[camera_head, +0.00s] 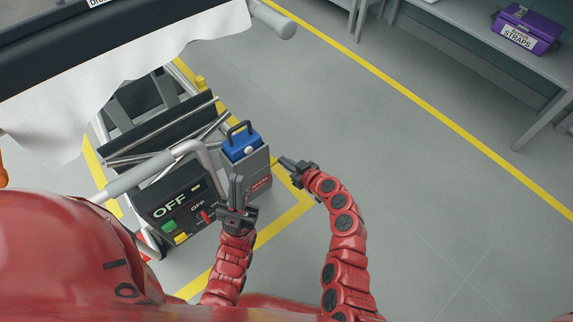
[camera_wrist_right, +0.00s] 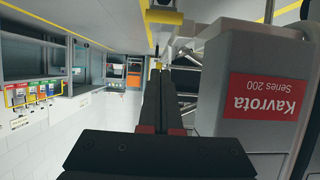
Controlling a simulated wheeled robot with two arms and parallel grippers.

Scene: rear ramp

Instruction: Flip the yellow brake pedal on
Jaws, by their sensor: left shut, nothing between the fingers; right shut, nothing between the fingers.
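A cart with a black "OFF" panel (camera_head: 168,204) stands below and left of centre in the head view. A small yellow part (camera_head: 181,239) shows at the panel's lower edge, and another yellow piece (camera_head: 200,82) is at the cart's far end. I cannot tell which is the brake pedal. My left gripper (camera_head: 237,181) is shut and empty, in front of the panel's right end. My right gripper (camera_head: 283,161) is shut and empty, right of the grey box. The right wrist view shows its closed fingers (camera_wrist_right: 162,105) beside the box, with a yellow piece (camera_wrist_right: 162,18) beyond.
A grey box (camera_head: 257,170) holding a blue unit (camera_head: 241,142) with a black handle is on the cart. A grey tube handle (camera_head: 150,170) crosses over the cart. A white sheet (camera_head: 130,85) hangs at upper left. Open grey floor (camera_head: 420,180) lies right; a bench (camera_head: 480,35) stands farther off.

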